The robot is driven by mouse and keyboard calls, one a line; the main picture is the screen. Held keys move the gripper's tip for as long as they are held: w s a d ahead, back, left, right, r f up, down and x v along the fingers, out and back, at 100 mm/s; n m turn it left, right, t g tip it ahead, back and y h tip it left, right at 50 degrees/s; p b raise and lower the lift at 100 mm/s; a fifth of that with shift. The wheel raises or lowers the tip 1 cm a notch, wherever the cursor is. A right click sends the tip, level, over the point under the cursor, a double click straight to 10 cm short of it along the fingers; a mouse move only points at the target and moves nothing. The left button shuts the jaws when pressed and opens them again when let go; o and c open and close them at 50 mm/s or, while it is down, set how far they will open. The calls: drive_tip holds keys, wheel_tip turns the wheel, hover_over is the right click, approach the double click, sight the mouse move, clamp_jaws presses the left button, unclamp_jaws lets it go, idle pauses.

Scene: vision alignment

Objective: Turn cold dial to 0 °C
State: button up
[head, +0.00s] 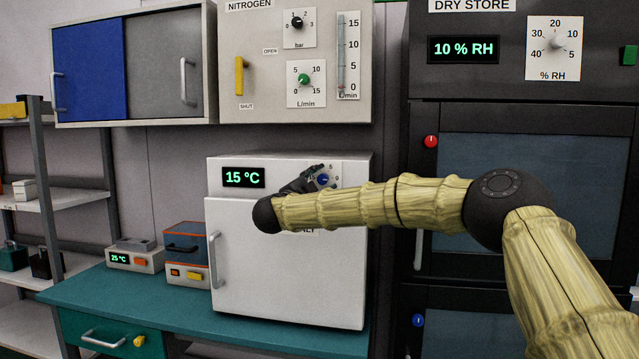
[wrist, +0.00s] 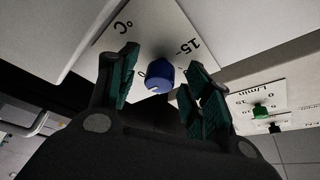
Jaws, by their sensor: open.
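The cold dial is a blue knob (head: 322,180) on a white scale plate on the upper front of a white cold cabinet (head: 290,262). The cabinet's display (head: 243,177) reads 15 °C. In the wrist view the blue knob (wrist: 160,77) sits between the teal finger pads, with "15" and "°C" on the plate around it. My gripper (head: 312,178) is open in front of the dial; in the wrist view my gripper (wrist: 158,88) has its fingers on both sides of the knob, with gaps visible. My arm hides the lower part of the scale plate.
The nitrogen panel (head: 350,105) with a green knob (head: 304,79) hangs above the cabinet. The dark dry store (head: 520,88) stands at the right. Small instruments (head: 135,257) stand on the teal bench (head: 85,287) at the left.

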drive_tip(key=v, duration=1.2)
